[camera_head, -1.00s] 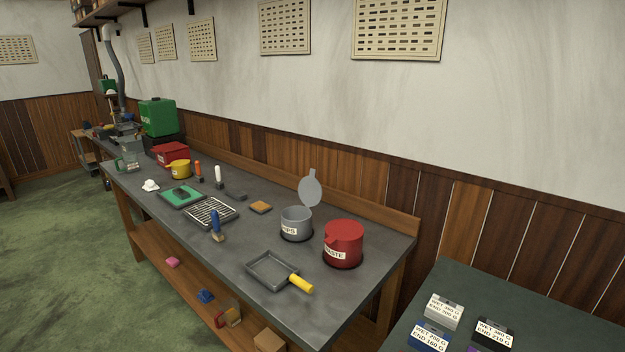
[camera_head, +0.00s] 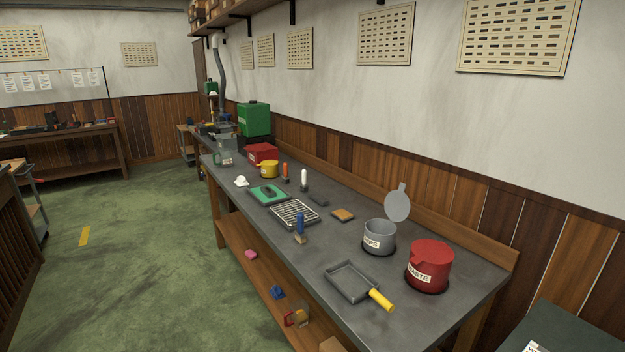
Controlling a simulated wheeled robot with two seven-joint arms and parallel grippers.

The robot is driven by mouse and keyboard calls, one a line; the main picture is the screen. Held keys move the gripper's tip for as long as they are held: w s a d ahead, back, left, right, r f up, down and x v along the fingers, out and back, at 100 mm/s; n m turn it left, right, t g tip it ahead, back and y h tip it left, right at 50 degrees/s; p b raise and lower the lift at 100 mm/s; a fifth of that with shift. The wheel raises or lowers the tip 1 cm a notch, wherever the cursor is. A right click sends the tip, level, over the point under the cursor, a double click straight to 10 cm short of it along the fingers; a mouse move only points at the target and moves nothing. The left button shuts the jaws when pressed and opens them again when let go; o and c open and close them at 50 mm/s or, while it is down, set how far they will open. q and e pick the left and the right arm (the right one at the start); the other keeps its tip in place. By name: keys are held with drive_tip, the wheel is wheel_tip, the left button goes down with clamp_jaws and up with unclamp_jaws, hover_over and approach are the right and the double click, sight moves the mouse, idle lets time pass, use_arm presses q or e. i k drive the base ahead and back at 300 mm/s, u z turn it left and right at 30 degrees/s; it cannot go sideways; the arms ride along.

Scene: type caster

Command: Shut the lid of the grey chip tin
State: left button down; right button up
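The grey chip tin (camera_head: 379,238) stands on the dark workbench, with a label ending in "IPS" on its front. Its round grey lid (camera_head: 397,204) is open and stands upright at the back of the tin, tab upward. Neither of my grippers shows in the head view.
A red waste tin (camera_head: 430,265) stands close to the right of the chip tin. A grey pan with a yellow handle (camera_head: 352,282) lies in front. A sponge-like block (camera_head: 343,215) lies to the left. The workbench (camera_head: 320,250) has a back ledge; green floor is open at left.

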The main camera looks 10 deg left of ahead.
sight(397, 204)
drive_tip(key=u, duration=1.3)
drive_tip(key=i, duration=2.8)
drive_tip(key=z, duration=3.7)
